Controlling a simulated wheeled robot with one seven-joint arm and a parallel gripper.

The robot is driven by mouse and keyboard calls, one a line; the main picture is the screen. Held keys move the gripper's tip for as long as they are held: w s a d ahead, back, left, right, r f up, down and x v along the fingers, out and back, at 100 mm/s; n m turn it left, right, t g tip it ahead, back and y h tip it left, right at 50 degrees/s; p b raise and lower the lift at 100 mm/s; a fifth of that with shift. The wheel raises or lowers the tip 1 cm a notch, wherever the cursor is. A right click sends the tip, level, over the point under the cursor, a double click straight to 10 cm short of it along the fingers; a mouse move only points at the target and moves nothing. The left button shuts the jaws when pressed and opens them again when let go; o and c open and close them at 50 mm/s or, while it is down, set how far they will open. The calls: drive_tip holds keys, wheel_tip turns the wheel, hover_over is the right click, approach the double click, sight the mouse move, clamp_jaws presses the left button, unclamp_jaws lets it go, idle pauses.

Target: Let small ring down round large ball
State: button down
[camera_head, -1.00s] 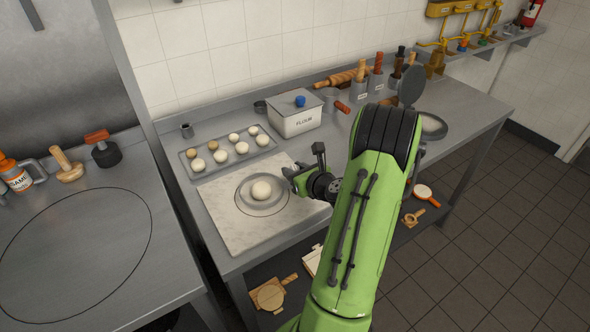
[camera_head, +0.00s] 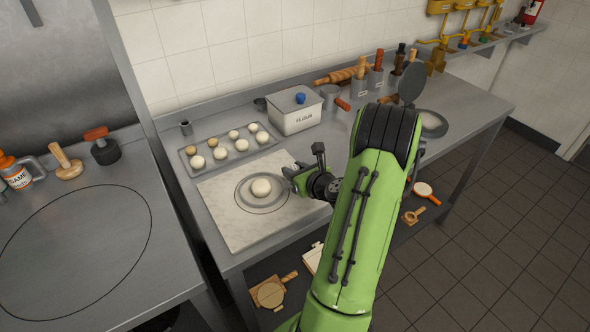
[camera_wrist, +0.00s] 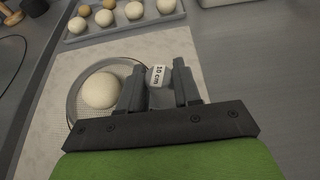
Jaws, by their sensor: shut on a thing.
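A large pale dough ball (camera_head: 261,187) sits on the pale board (camera_head: 237,235), and it also shows in the wrist view (camera_wrist: 101,90). A thin grey metal ring (camera_head: 240,200) surrounds the ball with a gap; its left rim shows in the wrist view (camera_wrist: 70,101). My gripper (camera_head: 291,173) is at the ring's right side, shut on its tab, which carries a "10 cm" label (camera_wrist: 158,74) between the fingers (camera_wrist: 157,90). The fingers hide the ring's right part. I cannot tell whether the ring touches the board.
A tray (camera_head: 186,163) with several smaller dough balls lies behind the board. Upright holders with tools (camera_head: 375,80) stand farther right. The board's front left is clear.

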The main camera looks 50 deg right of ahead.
drive_tip(key=shift+f, duration=0.25)
drive_tip(key=c, duration=0.7)
unclamp_jaws()
drive_tip(key=shift+v, duration=4.05)
